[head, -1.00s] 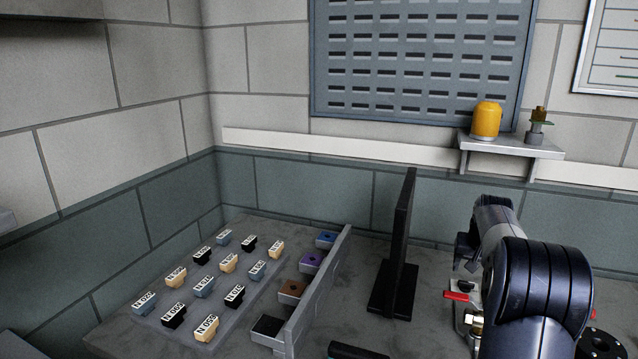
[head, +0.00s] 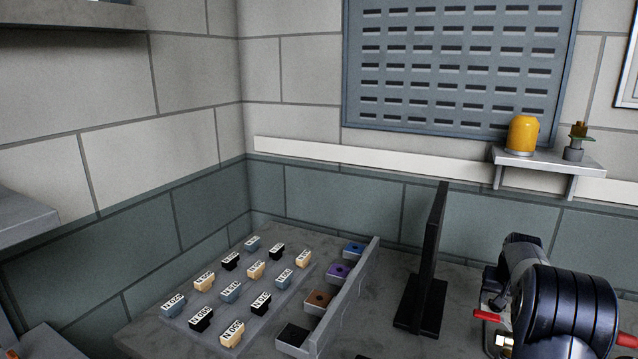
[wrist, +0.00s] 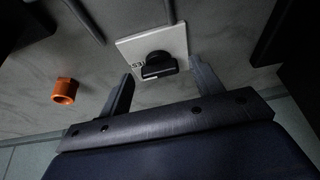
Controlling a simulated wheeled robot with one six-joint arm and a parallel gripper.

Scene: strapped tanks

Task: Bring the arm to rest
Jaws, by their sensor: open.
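My arm (head: 565,310) stands at the right of the head view, folded above the bench. In the wrist view my gripper (wrist: 158,78) has its two fingers spread apart. A white plate with a black knob-like part (wrist: 160,66) shows beyond and between the fingers. Nothing is seen clamped in the jaws, and a gap shows beside the black part. The fingers are hidden behind the arm in the head view.
Labelled blocks (head: 229,290) stand in rows on the bench at left, beside a rack of coloured bins (head: 340,270). A black upright panel (head: 430,262) stands close left of my arm. A shelf (head: 545,162) holds a yellow jar (head: 522,135). An orange fitting (wrist: 64,90) lies left of the fingers.

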